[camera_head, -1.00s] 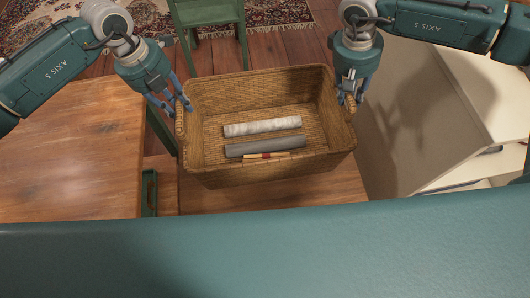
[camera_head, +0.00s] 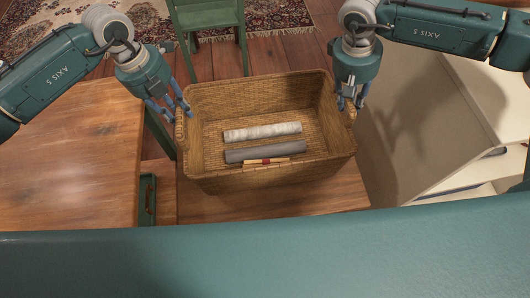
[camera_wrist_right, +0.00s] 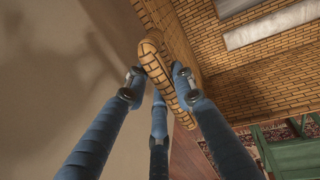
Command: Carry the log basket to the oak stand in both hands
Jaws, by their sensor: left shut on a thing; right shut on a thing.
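The log basket (camera_head: 265,181) is a woven tan box, upright in the middle of the head view. Inside lie a pale log-like roll (camera_head: 262,132), a grey roll (camera_head: 265,151) and a small tan bundle with a red band (camera_head: 266,162). My left gripper (camera_head: 180,114) is shut on the basket's left end near the rim. My right gripper (camera_head: 348,104) is shut on the right end. In the right wrist view its blue fingers close around the basket's woven handle (camera_wrist_right: 161,67). I cannot tell which surface is the oak stand.
A white cabinet (camera_head: 420,110) stands close at the right. A green chair (camera_head: 208,14) and a patterned rug (camera_head: 275,14) are beyond. A wooden surface (camera_head: 290,203) shows under the basket.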

